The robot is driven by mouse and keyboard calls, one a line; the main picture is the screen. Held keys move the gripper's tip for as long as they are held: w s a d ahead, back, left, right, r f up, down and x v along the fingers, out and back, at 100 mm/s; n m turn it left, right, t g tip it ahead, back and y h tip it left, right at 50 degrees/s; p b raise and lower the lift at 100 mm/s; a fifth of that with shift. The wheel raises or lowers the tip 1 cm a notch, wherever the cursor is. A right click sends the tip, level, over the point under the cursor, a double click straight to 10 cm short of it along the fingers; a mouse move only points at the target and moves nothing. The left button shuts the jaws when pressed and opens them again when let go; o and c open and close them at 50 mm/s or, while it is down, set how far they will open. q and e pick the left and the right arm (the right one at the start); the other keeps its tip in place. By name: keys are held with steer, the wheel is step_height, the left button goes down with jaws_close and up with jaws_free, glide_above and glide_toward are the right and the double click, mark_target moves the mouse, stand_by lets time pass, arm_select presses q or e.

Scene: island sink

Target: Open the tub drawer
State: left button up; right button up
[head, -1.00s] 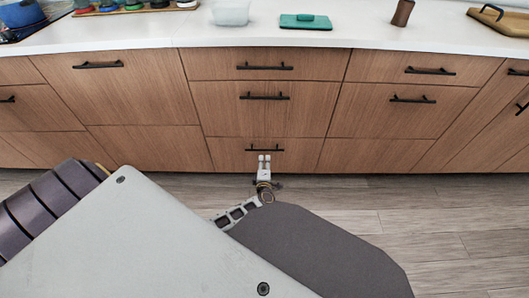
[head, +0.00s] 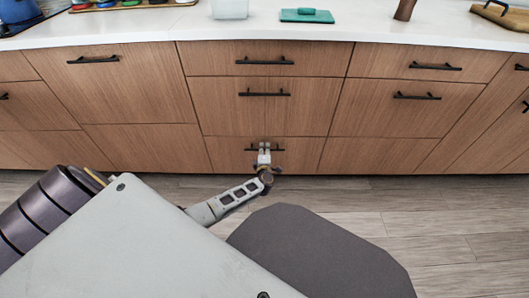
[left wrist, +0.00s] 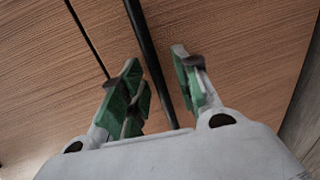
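The bottom drawer (head: 226,154) of the middle column has a brown wood-grain front and is closed. Its black bar handle (head: 285,150) is partly covered by my left gripper (head: 264,150). In the left wrist view the handle (left wrist: 144,42) runs as a dark bar between the two green-padded fingers of my left gripper (left wrist: 158,85). The fingers stand apart with space on both sides of the bar, so the gripper is open around the handle. The pictures carry no label showing which drawer is the tub drawer. My right gripper is out of view.
Two more closed drawers, a middle one (head: 220,108) and a top one (head: 207,60), sit above. The wooden floor (head: 440,222) before the drawers looks clear.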

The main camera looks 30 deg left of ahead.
arm_select(q)
steer(key=shift+w+a, duration=0.15)
steer(key=shift+w, duration=0.05)
jaws_close()
stand_by(0.4)
